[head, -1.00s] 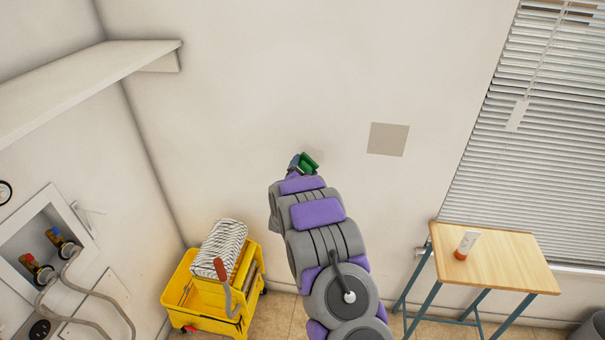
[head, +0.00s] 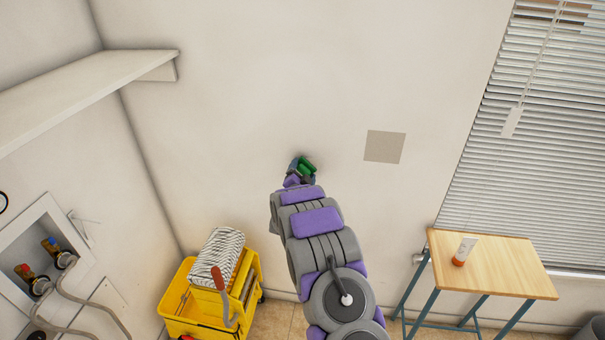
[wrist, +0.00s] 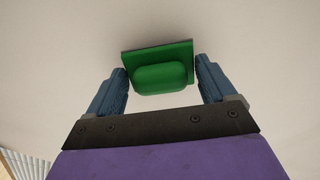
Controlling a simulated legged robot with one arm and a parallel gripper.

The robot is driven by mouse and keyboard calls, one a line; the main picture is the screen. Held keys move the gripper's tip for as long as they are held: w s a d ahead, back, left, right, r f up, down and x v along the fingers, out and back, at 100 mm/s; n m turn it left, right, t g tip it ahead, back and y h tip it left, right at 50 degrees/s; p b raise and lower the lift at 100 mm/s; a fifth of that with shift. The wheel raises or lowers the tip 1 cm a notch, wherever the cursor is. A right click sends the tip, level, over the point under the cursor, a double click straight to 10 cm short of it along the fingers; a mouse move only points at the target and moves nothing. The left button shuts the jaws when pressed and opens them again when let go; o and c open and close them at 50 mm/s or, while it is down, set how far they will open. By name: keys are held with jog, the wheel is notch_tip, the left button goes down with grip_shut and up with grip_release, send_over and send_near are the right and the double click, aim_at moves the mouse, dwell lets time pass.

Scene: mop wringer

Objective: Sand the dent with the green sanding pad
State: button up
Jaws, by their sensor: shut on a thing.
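The green sanding pad (wrist: 160,75) is between the two blue fingers of my gripper (wrist: 162,82) in the wrist view. My gripper is shut on it, and the pad's flat face is turned to the wall. In the head view the green pad (head: 308,167) shows at the end of my arm, at or very near the wall (head: 260,90). I cannot tell whether it touches. The dent is not clearly visible; the pad and gripper may hide it.
A grey-beige square (head: 385,147) is on the wall to the right. A wooden table (head: 495,268) with a white tube (head: 464,250) stands below right. A yellow mop bucket (head: 200,305) stands at lower left, and a white shelf (head: 90,90) juts out at upper left.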

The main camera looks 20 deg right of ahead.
aim_at(321, 165)
jog(key=shift+x, duration=0.85)
jog(key=shift+d, duration=0.1)
jog(key=shift+s+d+f+b, duration=0.1)
jog(key=shift+s+d+b, duration=0.25)
jog(key=shift+s+d, duration=0.35)
jog(key=shift+s+d+b, duration=0.3)
jog(key=shift+s+d, duration=0.2)
jog(key=shift+d, duration=0.35)
jog(key=shift+s+d+b, duration=0.3)
jog(key=shift+s+d, duration=0.15)
jog(key=shift+d, duration=0.45)
jog(key=shift+a, duration=0.1)
